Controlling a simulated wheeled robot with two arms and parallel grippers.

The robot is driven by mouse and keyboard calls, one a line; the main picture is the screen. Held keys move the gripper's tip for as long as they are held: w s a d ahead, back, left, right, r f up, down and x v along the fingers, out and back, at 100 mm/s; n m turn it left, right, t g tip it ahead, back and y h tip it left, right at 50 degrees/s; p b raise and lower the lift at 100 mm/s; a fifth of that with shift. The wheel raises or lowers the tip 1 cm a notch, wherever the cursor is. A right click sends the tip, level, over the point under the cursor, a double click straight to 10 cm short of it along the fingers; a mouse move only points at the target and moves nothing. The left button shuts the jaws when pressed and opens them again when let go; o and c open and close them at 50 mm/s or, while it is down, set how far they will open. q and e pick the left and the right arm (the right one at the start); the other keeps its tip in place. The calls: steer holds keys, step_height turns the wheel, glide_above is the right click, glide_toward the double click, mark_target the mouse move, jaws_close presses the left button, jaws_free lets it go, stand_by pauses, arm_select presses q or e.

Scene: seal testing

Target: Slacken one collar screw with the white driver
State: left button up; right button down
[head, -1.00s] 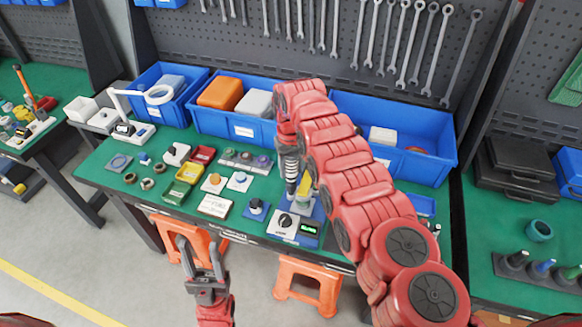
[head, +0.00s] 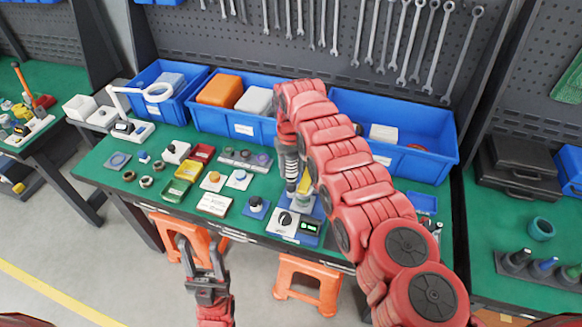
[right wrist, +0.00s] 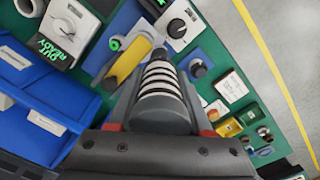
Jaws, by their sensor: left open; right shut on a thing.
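The driver (head: 291,172), white with black bands, is held upright in my right gripper (head: 289,150) over the blue-based test fixture at the front of the green bench. In the right wrist view the driver (right wrist: 163,88) fills the space between the fingers, its tip pointing at the fixture. I cannot make out the collar screws or whether the tip touches one. My left gripper (head: 202,256) is open and empty, in front of the bench.
A white dial box (head: 285,222) and a green-lit display (head: 311,227) sit close to the driver. Small parts and coloured trays (head: 176,191) lie to the left. Blue bins (head: 395,150) line the back. Orange stools (head: 308,282) stand below.

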mark_target(291, 157)
steer(key=shift+f+b, duration=0.3)
steer(key=shift+f, duration=0.05)
stand_by(0.6)
steer(key=shift+s+r, duration=0.1)
steer(key=shift+r, duration=0.1)
stand_by(0.3)
steer(key=shift+r, duration=0.2)
steer(key=shift+r+p, duration=0.85)
steer(key=shift+p, duration=0.05)
steer(key=shift+r, duration=0.35)
steer(key=shift+r+p, duration=0.85)
steer(key=shift+r, duration=0.1)
steer(key=shift+r+p, duration=0.45)
steer(key=shift+r, duration=0.7)
